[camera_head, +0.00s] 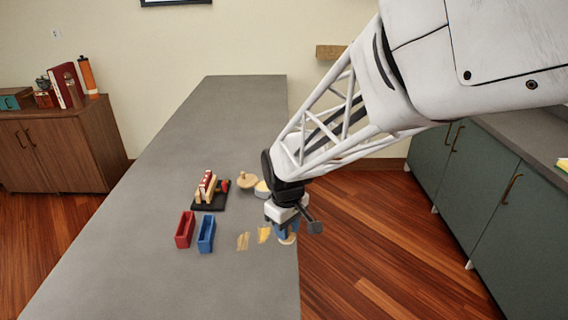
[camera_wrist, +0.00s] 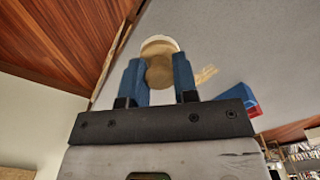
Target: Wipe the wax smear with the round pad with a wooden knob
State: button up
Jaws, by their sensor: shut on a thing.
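My gripper (camera_head: 287,227) is at the right edge of the grey counter, fingers pointing down. Its blue fingers (camera_wrist: 160,78) are closed on the wooden knob of the round pad (camera_wrist: 159,45). In the head view the pad (camera_head: 288,240) shows only as a small pale part below the fingers; whether it touches the counter I cannot tell. The yellowish wax smear shows as two streaky patches on the counter, one (camera_head: 264,234) just left of my gripper and a paler one (camera_head: 243,241) further left. A smear patch also shows in the wrist view (camera_wrist: 205,75).
A red bin (camera_head: 185,230) and a blue bin (camera_head: 206,234) stand left of the smear. Behind them is a black tray (camera_head: 210,205) with blocks. A round wooden-topped item (camera_head: 247,183) and a yellow-topped tin (camera_head: 262,190) stand behind the smear. The counter's (camera_head: 140,270) left side is clear.

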jog(key=a+r, duration=0.3)
jog(key=a, duration=0.4)
jog(key=shift+s, duration=0.3)
